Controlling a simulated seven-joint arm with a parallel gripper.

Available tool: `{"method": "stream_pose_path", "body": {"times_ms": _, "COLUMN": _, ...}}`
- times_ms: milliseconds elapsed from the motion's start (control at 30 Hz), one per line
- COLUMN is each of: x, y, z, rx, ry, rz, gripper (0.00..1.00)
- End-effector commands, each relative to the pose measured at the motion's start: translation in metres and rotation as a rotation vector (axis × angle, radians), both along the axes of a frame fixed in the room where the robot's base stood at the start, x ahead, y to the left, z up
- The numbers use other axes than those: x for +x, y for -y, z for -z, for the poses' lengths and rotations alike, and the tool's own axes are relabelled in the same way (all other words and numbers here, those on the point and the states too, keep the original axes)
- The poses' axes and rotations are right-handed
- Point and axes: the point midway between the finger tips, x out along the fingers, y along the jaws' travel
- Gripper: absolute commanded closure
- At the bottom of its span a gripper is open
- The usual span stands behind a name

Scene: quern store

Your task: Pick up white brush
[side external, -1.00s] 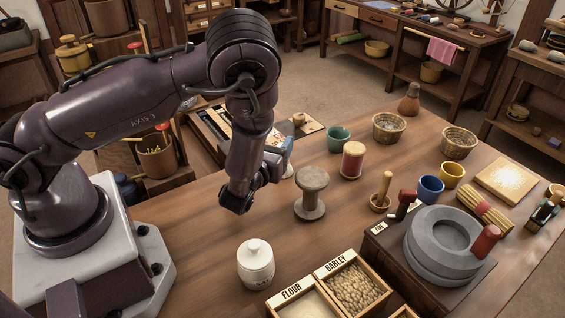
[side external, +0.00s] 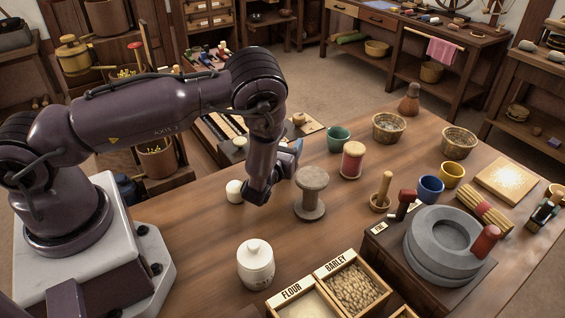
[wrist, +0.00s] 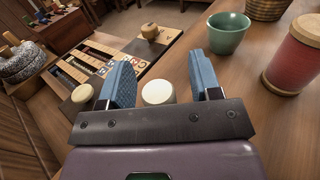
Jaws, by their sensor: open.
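A white round-topped piece (wrist: 158,92) shows between my gripper's fingers in the wrist view; it may be the white brush, but no bristles or handle can be made out. A cream round piece (wrist: 82,93) lies just left of the left finger. In the side view a small white piece (side external: 235,191) stands on the table left of my wrist. My gripper (wrist: 160,82) is open, its blue fingers apart on either side of the first white piece, with no contact visible. In the side view the arm hides most of the gripper.
A grey stone spool (side external: 311,193) stands close right of my gripper. A green cup (side external: 338,138) and red spool (side external: 352,160) are beyond it. A lidded white jar (side external: 255,264) stands in front. A tray of blocks (wrist: 100,62) lies behind. Table at front left is clear.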

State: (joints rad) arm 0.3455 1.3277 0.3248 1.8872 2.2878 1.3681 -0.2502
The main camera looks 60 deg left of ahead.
Motion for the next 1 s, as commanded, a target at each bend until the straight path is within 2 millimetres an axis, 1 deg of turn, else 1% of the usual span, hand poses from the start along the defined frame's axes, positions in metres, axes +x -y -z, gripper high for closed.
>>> {"method": "stream_pose_path", "body": {"times_ms": 167, "x": 0.0, "y": 0.0, "z": 0.0, "rx": 0.001, "ry": -0.001, "rz": 0.0, "gripper": 0.42}}
{"method": "stream_pose_path", "body": {"times_ms": 200, "x": 0.0, "y": 0.0, "z": 0.0, "rx": 0.001, "ry": -0.001, "rz": 0.0, "gripper": 0.46}}
{"method": "stream_pose_path", "body": {"times_ms": 267, "x": 0.0, "y": 0.0, "z": 0.0, "rx": 0.001, "ry": -0.001, "rz": 0.0, "gripper": 0.6}}
{"method": "stream_pose_path", "body": {"times_ms": 300, "x": 0.0, "y": 0.0, "z": 0.0, "rx": 0.0, "ry": -0.001, "rz": 0.0, "gripper": 0.7}}
{"method": "stream_pose_path", "body": {"times_ms": 367, "x": 0.0, "y": 0.0, "z": 0.0, "rx": 0.0, "ry": -0.001, "rz": 0.0, "gripper": 0.83}}
{"method": "stream_pose_path", "body": {"times_ms": 400, "x": 0.0, "y": 0.0, "z": 0.0, "rx": 0.0, "ry": -0.001, "rz": 0.0, "gripper": 0.92}}
{"method": "stream_pose_path", "body": {"times_ms": 433, "x": 0.0, "y": 0.0, "z": 0.0, "rx": 0.0, "ry": -0.001, "rz": 0.0, "gripper": 0.95}}
{"method": "stream_pose_path", "body": {"times_ms": 667, "x": 0.0, "y": 0.0, "z": 0.0, "rx": 0.001, "ry": -0.001, "rz": 0.0, "gripper": 0.96}}
{"method": "stream_pose_path", "body": {"times_ms": 767, "x": 0.0, "y": 0.0, "z": -0.003, "rx": 0.0, "ry": 0.0, "rz": 0.0, "gripper": 0.96}}
{"method": "stream_pose_path", "body": {"times_ms": 867, "x": 0.0, "y": 0.0, "z": -0.011, "rx": 0.001, "ry": 0.002, "rz": 0.0, "gripper": 0.96}}
{"method": "stream_pose_path", "body": {"times_ms": 967, "x": 0.0, "y": 0.0, "z": -0.026, "rx": 0.0, "ry": 0.001, "rz": 0.0, "gripper": 0.96}}
{"method": "stream_pose_path", "body": {"times_ms": 1000, "x": 0.001, "y": 0.0, "z": -0.034, "rx": 0.0, "ry": 0.003, "rz": 0.0, "gripper": 0.96}}
